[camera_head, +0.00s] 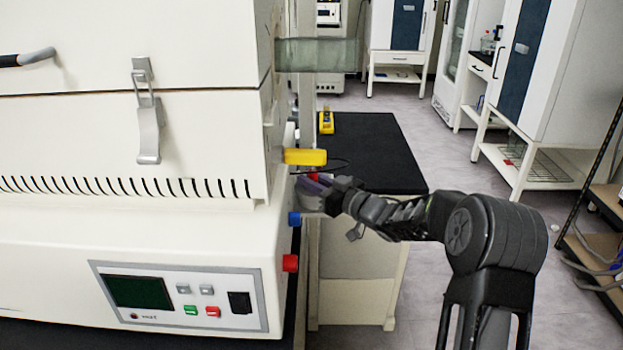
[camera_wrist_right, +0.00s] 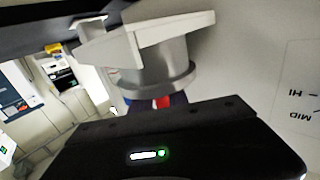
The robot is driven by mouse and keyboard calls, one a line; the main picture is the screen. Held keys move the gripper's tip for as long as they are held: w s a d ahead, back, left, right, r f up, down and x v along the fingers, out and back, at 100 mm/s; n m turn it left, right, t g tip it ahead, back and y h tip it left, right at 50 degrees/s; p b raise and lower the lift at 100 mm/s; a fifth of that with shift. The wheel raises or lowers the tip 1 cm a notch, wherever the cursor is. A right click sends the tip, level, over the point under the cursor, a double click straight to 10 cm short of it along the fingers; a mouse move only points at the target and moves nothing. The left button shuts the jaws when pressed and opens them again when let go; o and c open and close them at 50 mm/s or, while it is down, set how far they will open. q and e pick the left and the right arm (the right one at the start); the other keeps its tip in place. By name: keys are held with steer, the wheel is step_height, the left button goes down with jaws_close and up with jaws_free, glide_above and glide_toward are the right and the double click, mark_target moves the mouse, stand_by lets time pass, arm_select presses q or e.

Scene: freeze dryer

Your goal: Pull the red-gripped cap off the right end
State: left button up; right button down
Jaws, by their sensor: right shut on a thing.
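The red-gripped cap shows in the head view as a small patch of red (camera_head: 314,177) at my right gripper (camera_head: 318,187), beside the right end of the cream machine (camera_head: 230,240). In the right wrist view, its red grip (camera_wrist_right: 162,102) shows between blue finger parts, just below a grey flanged cylinder (camera_wrist_right: 165,60). My right gripper is shut on the red grip; the fingers hide most of it. I cannot tell whether the cap is seated or apart from the machine. My left gripper is not in view.
A yellow handle (camera_head: 305,157) sticks out just above my right gripper. Blue (camera_head: 294,218) and red (camera_head: 290,263) knobs sit below it on the machine's side. A black-topped table (camera_head: 370,145) stands behind.

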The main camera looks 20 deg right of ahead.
steer(key=shift+f, duration=0.45)
stand_by(0.8)
steer(key=c, duration=1.2)
jaws_free()
steer(key=shift+o, duration=0.3)
steer(key=shift+f, duration=0.1)
steer(key=o, duration=0.4)
steer(key=shift+o, duration=0.7)
steer(key=shift+a, duration=0.1)
